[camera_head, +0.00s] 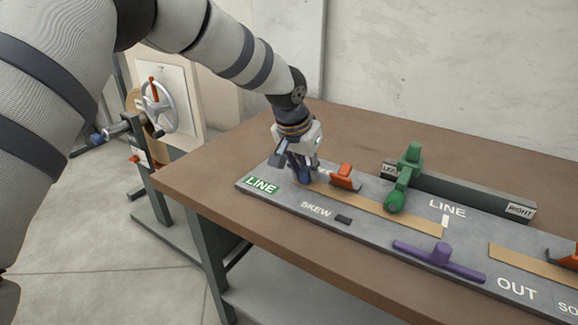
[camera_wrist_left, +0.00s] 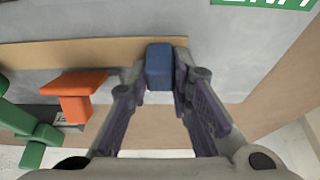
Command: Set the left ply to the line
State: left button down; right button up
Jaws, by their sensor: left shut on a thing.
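The left ply is a tan strip (camera_head: 372,213) lying flat on the grey board (camera_head: 340,228); it also shows in the wrist view (camera_wrist_left: 70,54). Its right end lies near the white line mark (camera_head: 445,222) under the word LINE, seemingly just short of it. A blue block (camera_wrist_left: 158,66) sits at the ply's other end. My left gripper (camera_head: 303,178) is shut on this block, with a purple-padded finger on each side in the wrist view. The fingers partly hide the block in the head view. My right gripper is not in view.
An orange clamp (camera_head: 345,177) stands beside the ply, near my left gripper. A green lever (camera_head: 405,180) crosses above the ply. A purple bar (camera_head: 438,261) lies in front. A second tan strip (camera_head: 530,265) is at right. A handwheel stand (camera_head: 155,110) is beyond the table.

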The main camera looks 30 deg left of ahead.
pick_arm(q)
jog(key=shift+d, duration=0.25)
jog(key=c, duration=1.4)
grip_release()
jog(key=shift+d, duration=0.1)
jog(key=shift+c, duration=0.2)
jog(key=shift+s+r, duration=0.1)
jog(key=shift+r, duration=0.2)
jog(key=v, duration=1.1)
jog(key=shift+r, duration=0.15)
jog(key=shift+s, duration=0.15)
